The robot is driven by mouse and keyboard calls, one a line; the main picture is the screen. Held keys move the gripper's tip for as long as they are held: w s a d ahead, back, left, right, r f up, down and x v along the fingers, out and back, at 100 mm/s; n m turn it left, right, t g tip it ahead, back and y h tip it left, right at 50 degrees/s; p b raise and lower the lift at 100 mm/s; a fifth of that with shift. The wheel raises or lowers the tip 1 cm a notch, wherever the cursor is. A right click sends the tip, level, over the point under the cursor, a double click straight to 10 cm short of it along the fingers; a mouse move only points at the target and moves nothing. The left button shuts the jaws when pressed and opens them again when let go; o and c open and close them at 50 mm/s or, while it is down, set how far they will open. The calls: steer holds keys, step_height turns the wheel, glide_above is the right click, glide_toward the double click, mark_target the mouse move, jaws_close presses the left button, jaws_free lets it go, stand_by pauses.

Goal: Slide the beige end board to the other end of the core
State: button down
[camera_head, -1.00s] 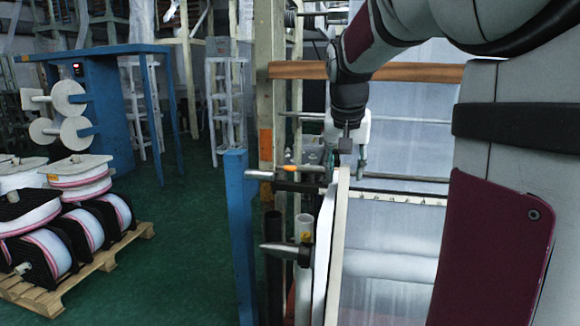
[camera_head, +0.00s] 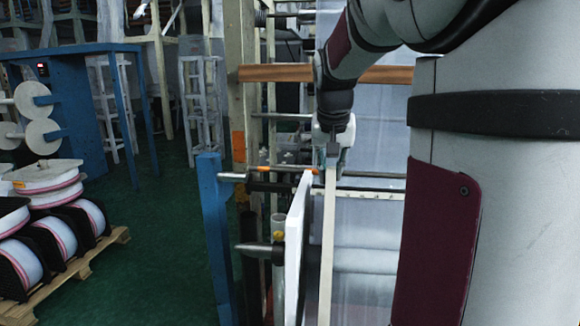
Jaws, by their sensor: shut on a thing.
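The beige end board (camera_head: 328,245) shows edge-on as a tall, narrow, upright strip. My gripper (camera_head: 332,158) is at its top edge, shut on it. A white board (camera_head: 296,250) stands to its left, with a gap between the two. I cannot make out the core clearly; the boards, my arm and the sheet of film hide much of that area. The fingertips are small, so the exact grip is hard to see.
A blue post (camera_head: 212,235) and a pointed metal spindle (camera_head: 256,248) are left of the boards. Pale translucent film (camera_head: 362,265) is right of the beige board. A wooden pallet (camera_head: 88,262) with spools stands at far left, with green floor (camera_head: 165,240) between.

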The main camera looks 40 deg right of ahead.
steer(key=s+d+p, duration=0.4)
steer(key=s+d, duration=0.2)
steer(key=s, duration=0.1)
steer(key=shift+s+d, duration=0.3)
stand_by(0.4)
steer(key=shift+f, duration=0.1)
steer(key=s+d+p, duration=0.1)
steer(key=s+d, duration=0.8)
steer(key=s, duration=0.1)
steer(key=shift+s+f, duration=0.15)
steer(key=shift+s, duration=0.15)
stand_by(0.9)
steer(key=shift+d, duration=0.1)
steer(key=s+d, duration=0.9)
steer(key=s, duration=0.1)
steer(key=shift+s+d, duration=0.15)
steer(key=shift+s, duration=0.05)
stand_by(0.8)
steer(key=shift+d, duration=0.1)
